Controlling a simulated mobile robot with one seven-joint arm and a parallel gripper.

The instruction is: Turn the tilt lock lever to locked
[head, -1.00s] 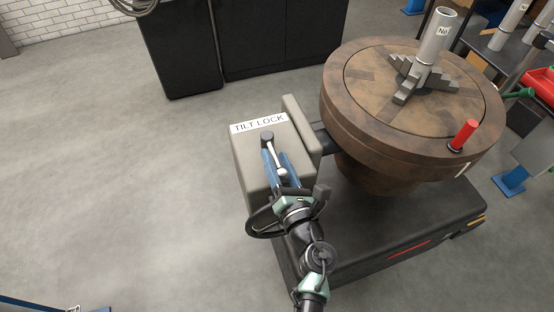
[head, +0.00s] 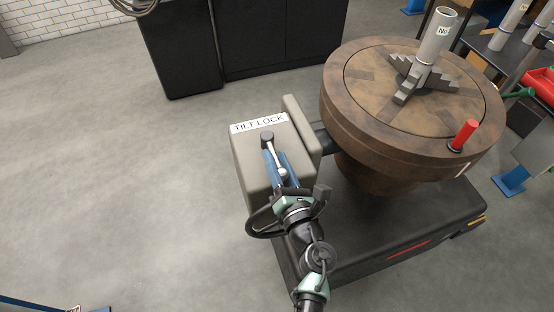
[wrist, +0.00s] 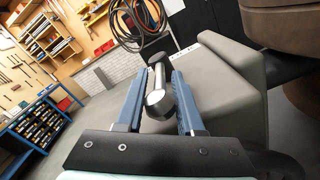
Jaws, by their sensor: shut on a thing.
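The tilt lock lever (head: 273,153) is a short silver bar with a dark pivot at its upper end and a round knob at its lower end. It sits on top of a beige box (head: 246,160) with a white TILT LOCK label (head: 259,123). The bar points from the pivot down and slightly right, toward my arm. My gripper (head: 275,156) is shut on the lever, with a blue finger on each side. In the wrist view the knob (wrist: 159,104) lies between the fingers. No locked or unlocked mark is readable.
A round brown turntable (head: 400,125) with a chuck and grey pipe stands right of the box. A red handle (head: 464,135) sticks up from its rim. The dark base (head: 400,225) lies below. Black cabinets (head: 285,35) stand behind. The floor to the left is clear.

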